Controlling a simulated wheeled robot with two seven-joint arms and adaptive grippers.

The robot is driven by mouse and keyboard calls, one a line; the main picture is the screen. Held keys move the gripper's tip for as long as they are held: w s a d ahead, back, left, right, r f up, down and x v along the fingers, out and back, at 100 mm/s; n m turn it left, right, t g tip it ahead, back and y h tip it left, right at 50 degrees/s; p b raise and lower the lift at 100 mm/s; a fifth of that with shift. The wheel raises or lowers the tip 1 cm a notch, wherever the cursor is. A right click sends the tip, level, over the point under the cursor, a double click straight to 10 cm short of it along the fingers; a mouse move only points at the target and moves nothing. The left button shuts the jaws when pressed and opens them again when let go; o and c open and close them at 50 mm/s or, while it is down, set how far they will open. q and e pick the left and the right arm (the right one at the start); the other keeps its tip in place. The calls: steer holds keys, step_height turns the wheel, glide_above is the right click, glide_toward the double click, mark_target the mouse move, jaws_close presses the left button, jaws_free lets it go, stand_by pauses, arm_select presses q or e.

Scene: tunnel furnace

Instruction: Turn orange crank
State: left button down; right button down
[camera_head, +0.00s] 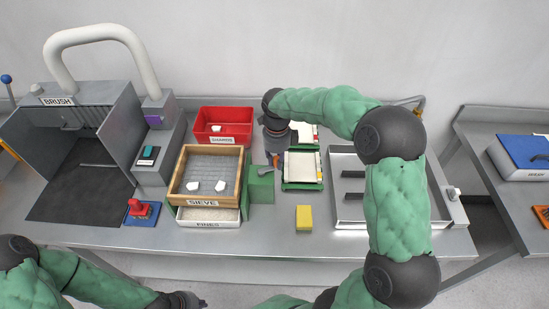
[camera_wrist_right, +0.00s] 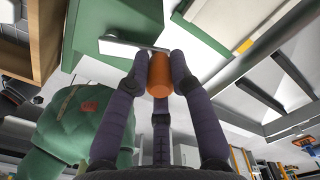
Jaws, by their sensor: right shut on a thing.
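The orange crank handle (camera_head: 275,160) stands beside the sieve, at the end of a metal crank arm on a green box (camera_head: 261,188). In the right wrist view the orange handle (camera_wrist_right: 160,76) is upright between my fingers, and the metal crank arm (camera_wrist_right: 128,47) runs from it across the green box (camera_wrist_right: 110,20). My right gripper (camera_head: 275,152) reaches down from above and is shut on the handle; its fingers also show in the wrist view (camera_wrist_right: 160,65). My left gripper (camera_head: 190,301) is low at the front edge, away from the crank; its fingers are unclear.
The wooden-framed sieve (camera_head: 177,178) holds white pieces, with a fines drawer (camera_head: 208,223) below. A red bin (camera_head: 197,133) is behind. Green-edged trays (camera_head: 302,187), a yellow block (camera_head: 304,218) and a metal tray (camera_head: 346,224) lie right. The front table strip is mostly clear.

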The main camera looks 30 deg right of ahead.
steer(key=shift+s+a+m+b, duration=0.15)
steer(key=shift+s+m, duration=0.2)
steer(key=shift+m, duration=0.5)
steer(key=shift+s+a+m+b, duration=0.15)
steer(key=shift+s+m, duration=0.2)
steer(key=shift+m, duration=0.5)
steer(key=c, duration=1.1)
jaws_free()
step_height(320, 180, up, 12)
